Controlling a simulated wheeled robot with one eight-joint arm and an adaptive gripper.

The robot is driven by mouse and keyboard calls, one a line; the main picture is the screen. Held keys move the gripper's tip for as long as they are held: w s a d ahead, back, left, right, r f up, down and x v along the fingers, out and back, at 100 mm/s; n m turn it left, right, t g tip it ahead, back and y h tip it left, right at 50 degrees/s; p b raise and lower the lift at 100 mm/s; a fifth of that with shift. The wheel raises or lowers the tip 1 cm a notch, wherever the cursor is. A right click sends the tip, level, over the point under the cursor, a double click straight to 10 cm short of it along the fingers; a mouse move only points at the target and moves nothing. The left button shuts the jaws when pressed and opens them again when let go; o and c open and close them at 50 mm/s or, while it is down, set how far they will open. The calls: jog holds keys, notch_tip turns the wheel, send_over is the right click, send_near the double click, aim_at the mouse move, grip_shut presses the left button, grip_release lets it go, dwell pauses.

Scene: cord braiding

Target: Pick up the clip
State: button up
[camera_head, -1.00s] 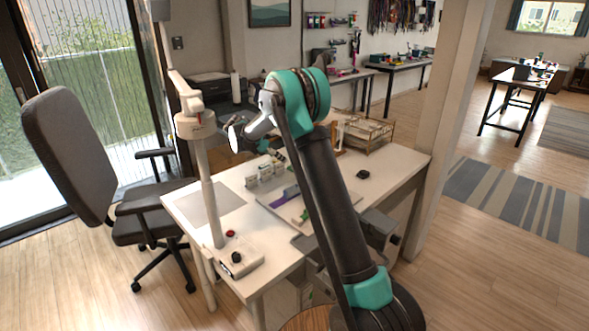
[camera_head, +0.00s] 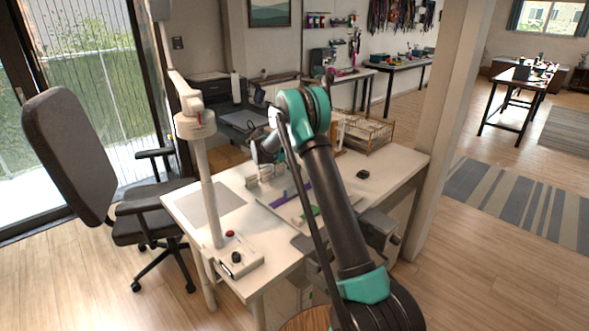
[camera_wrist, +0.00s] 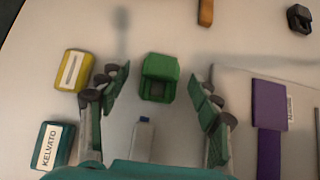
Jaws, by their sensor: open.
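A green folded block that looks like the clip (camera_wrist: 158,78) lies on the pale work surface in the wrist view. My gripper (camera_wrist: 160,84) is open, with one green-padded finger on each side of it and a visible space between each finger and the block. The fingers do not touch it. In the head view my arm reaches over the white table (camera_head: 215,235), and the fingers and the green block cannot be made out clearly there.
In the wrist view, a yellow box (camera_wrist: 73,70) and a KELVATO box (camera_wrist: 53,146) lie left of the fingers. A small blue-tipped piece (camera_wrist: 143,138) lies between them. A purple piece (camera_wrist: 269,104) is at right. An orange piece (camera_wrist: 206,12) and a dark block (camera_wrist: 299,18) are farther off.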

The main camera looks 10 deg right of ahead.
aim_at(292, 168)
jog(key=shift+d+f, duration=0.1)
jog(key=shift+c, duration=0.4)
jog(key=c, duration=0.8)
notch_tip(292, 168, up, 20)
jog(key=shift+r, duration=0.1)
